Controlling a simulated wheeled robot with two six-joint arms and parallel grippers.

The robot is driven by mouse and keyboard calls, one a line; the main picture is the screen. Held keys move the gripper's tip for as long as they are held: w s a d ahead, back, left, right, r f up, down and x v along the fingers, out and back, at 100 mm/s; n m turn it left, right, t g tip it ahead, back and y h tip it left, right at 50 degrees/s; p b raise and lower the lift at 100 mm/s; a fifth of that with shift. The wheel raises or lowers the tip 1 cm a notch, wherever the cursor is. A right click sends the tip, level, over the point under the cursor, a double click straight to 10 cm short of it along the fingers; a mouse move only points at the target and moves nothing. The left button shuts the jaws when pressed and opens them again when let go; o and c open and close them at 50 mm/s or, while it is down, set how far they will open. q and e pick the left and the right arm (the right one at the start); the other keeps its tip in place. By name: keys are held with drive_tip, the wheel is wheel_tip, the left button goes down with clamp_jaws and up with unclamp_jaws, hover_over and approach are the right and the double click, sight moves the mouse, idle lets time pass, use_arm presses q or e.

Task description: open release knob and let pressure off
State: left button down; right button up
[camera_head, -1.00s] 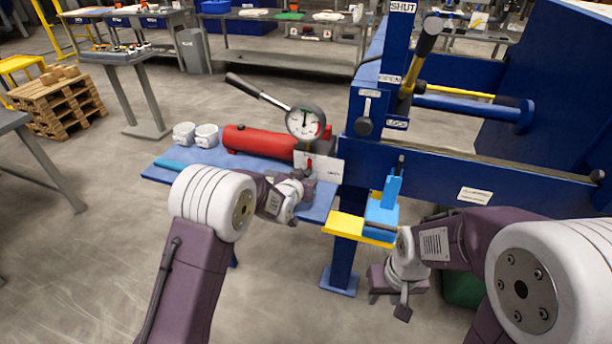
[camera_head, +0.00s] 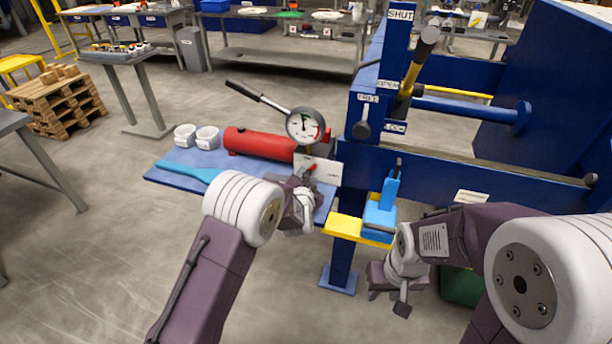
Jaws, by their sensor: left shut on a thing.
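The red pump cylinder (camera_head: 262,143) lies on the blue shelf (camera_head: 172,180), with a round white pressure gauge (camera_head: 305,125) above its right end. The gauge's needle is too small to read surely. A small red release knob (camera_head: 311,168) shows at the pump's right end, in front of a white plate (camera_head: 325,170). My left gripper (camera_head: 306,182) is at this knob and shut on it; its fingers are mostly hidden by its own wrist. My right gripper (camera_head: 402,297) hangs low below the yellow ledge, away from the pump; its finger gap cannot be made out.
The black pump lever (camera_head: 245,91) sticks up to the left behind the gauge. The blue press frame (camera_head: 430,170) and yellow ledge (camera_head: 345,225) with a blue clamp (camera_head: 380,217) bound the right side.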

idle(0.3)
use_arm(q)
drive_tip(key=c, duration=1.3)
unclamp_jaws()
